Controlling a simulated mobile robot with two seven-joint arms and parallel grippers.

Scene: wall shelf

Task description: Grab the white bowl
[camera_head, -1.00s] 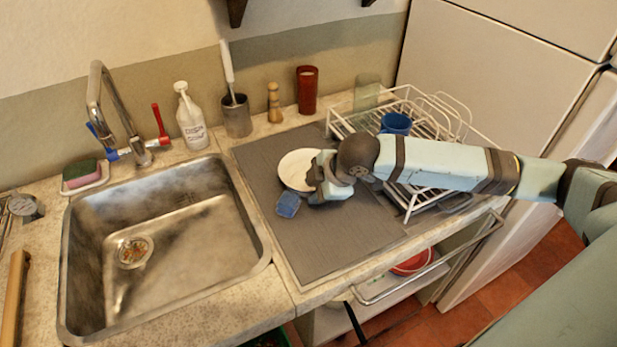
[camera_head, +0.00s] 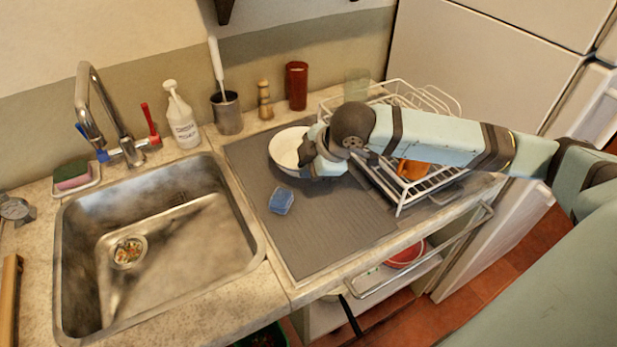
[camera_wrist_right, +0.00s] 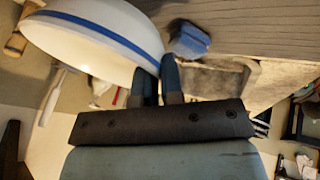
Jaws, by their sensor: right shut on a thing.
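The white bowl (camera_head: 287,146) is at the back of the grey mat (camera_head: 318,235), left of my right gripper (camera_head: 305,160). In the right wrist view the bowl (camera_wrist_right: 95,38) is tilted and shows a blue stripe near its rim. My right gripper is shut on the bowl's rim, with its fingers (camera_wrist_right: 158,82) at the edge. The bowl seems raised a little off the mat, but the gap is hard to judge. My left gripper is not in view.
A blue sponge-like block (camera_head: 281,200) lies on the mat just in front of the bowl. A white wire dish rack (camera_head: 405,193) stands right, partly behind my arm, with an orange item (camera_head: 412,170) in it. The sink (camera_head: 160,250) is left. A red cup (camera_head: 297,86) stands behind.

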